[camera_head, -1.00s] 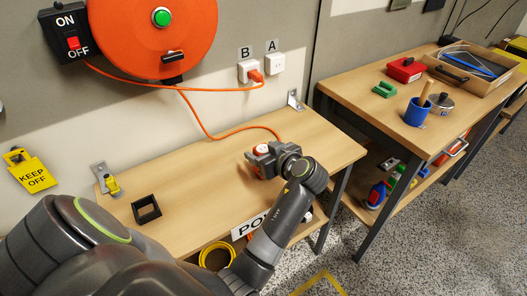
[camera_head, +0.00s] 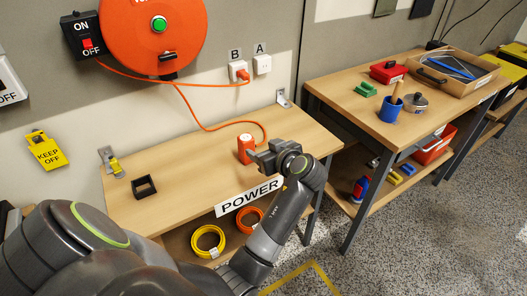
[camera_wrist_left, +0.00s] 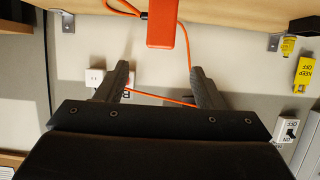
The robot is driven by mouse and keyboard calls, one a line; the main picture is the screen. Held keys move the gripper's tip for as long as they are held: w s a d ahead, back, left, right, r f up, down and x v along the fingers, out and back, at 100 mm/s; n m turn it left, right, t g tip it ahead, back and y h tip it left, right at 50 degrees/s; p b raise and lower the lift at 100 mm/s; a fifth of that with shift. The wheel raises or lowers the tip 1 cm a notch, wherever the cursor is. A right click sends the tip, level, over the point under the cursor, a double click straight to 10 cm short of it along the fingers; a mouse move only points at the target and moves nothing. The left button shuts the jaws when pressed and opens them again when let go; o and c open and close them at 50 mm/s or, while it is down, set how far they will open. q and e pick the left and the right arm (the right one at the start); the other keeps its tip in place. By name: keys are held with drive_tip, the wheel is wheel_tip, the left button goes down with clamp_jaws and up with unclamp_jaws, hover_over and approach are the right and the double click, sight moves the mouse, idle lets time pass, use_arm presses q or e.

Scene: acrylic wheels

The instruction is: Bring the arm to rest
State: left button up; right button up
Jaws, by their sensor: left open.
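My left arm reaches in from the lower left over the wooden bench. My left gripper (camera_head: 258,155) is open and empty near the bench's front right edge. The orange block at the end of the orange cord (camera_head: 245,148) stands upright on the bench just beyond the gripper; it also shows at the top of the left wrist view (camera_wrist_left: 167,24). In that view the two fingers (camera_wrist_left: 160,85) are spread apart with nothing between them. My right gripper is not in view.
Yellow and orange coils (camera_head: 208,241) sit on the shelf below. A second bench (camera_head: 350,95) holds a blue cup and other items at right.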

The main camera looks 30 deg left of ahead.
use_arm(q)
drive_tip(key=s+a+f+m+g+h, duration=0.15)
drive_tip(key=s+f+m+h, duration=0.4)
drive_tip(key=s+f, duration=0.85)
drive_tip(key=s+d+m+h, duration=0.2)
drive_tip(key=s+m, duration=0.1)
drive_tip(key=s, duration=0.6)
drive_tip(key=s+d+m+h, duration=0.2)
drive_tip(key=s+m+h, duration=0.15)
drive_tip(key=s, duration=0.55)
wheel_tip(320, 180, down, 25)
drive_tip(key=a+g, duration=0.1)
drive_tip(key=g, duration=0.1)
drive_tip(key=s+d+f+g, duration=0.1)
drive_tip(key=s+f, duration=1.4)
drive_tip(key=shift+d, duration=0.2)
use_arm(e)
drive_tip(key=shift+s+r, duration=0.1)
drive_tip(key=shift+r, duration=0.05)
